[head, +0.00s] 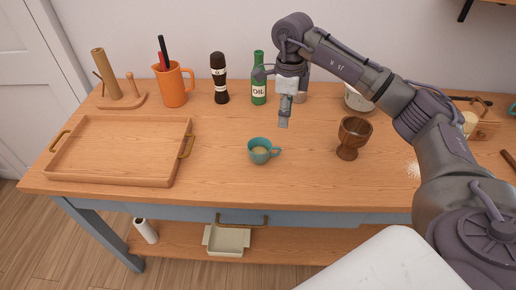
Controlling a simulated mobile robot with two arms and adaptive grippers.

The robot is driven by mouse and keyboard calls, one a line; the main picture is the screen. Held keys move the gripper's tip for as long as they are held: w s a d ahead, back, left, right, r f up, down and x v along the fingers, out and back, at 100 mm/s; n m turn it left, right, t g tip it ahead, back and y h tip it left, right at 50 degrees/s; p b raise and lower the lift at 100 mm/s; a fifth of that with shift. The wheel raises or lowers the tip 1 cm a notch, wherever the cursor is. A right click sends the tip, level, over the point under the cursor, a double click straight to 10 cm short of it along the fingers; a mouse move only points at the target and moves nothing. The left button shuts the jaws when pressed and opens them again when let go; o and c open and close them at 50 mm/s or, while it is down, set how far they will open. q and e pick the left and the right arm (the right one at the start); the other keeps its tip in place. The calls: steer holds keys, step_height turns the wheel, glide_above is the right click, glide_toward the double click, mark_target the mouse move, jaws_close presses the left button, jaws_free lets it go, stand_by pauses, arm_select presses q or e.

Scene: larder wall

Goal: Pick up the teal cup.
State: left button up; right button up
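The teal cup (259,151) stands upright near the middle of the wooden table, its handle pointing right. Something pale tan shows inside it. My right gripper (284,121) hangs above the table, behind and slightly right of the cup, apart from it and pointing down. Its fingers are small and seen edge-on, so I cannot tell whether they are open or shut. No object shows in them. My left gripper is not in view.
A wooden tray (112,180) lies at left. An orange jug (174,87), a dark pepper mill (219,78) and a green oil bottle (258,79) stand along the back. A wooden goblet (352,139) stands right of the cup. The table around the cup is clear.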

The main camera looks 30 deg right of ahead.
mark_target(279, 151)
steer(key=f, duration=0.2)
steer(key=f+p, duration=0.1)
steer(key=f, duration=0.4)
steer(key=shift+s+a+f, duration=0.25)
steer(key=shift+f, duration=0.15)
steer(key=f+p, duration=0.1)
steer(key=f, duration=0.1)
steer(key=f+p, duration=0.1)
steer(key=f, duration=0.1)
steer(key=shift+s+a+p, duration=0.15)
steer(key=shift+a+p, duration=0.15)
steer(key=shift+a, duration=0.1)
steer(key=shift+f, duration=0.65)
jaws_close()
